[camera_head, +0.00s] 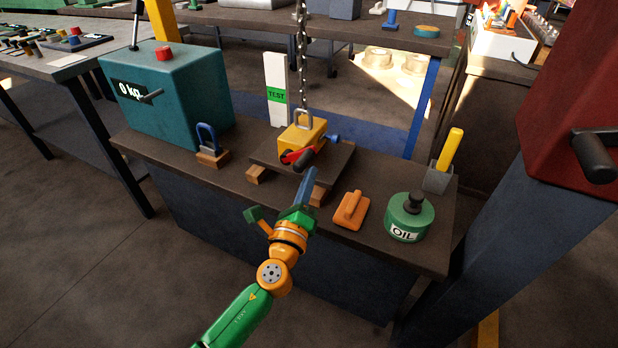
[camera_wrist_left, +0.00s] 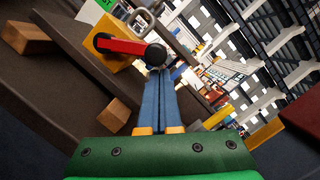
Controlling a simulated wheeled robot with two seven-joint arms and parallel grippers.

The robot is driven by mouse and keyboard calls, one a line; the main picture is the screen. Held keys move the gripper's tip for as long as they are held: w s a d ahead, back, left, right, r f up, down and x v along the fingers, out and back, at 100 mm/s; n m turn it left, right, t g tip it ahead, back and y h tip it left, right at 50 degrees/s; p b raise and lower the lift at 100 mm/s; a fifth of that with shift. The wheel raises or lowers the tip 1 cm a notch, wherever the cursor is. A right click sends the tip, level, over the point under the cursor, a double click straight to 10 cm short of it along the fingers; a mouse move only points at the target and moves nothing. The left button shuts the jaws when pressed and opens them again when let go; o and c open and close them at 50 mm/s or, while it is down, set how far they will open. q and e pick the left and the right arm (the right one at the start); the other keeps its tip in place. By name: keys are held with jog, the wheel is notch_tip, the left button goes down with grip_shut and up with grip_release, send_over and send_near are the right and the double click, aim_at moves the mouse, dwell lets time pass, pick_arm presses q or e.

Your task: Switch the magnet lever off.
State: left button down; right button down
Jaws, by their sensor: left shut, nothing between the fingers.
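The yellow lifting magnet (camera_head: 296,138) sits on a dark plate (camera_head: 338,163) and hangs linked to a chain (camera_head: 301,50) by its grey shackle. Its red lever (camera_head: 294,153) lies on the side facing me, with a dark round hub at one end. My right gripper is out of view.
The plate rests on wooden blocks (camera_head: 256,174). A teal box (camera_head: 178,95), a blue shackle on a wooden block (camera_head: 211,156) and a white test strip (camera_head: 276,85) are left.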

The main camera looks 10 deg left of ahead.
pick_arm(q)
jog(key=shift+a+r+n+p, duration=0.1)
jog(key=shift+r+n+p, duration=0.3)
jog(key=shift+p, duration=0.05)
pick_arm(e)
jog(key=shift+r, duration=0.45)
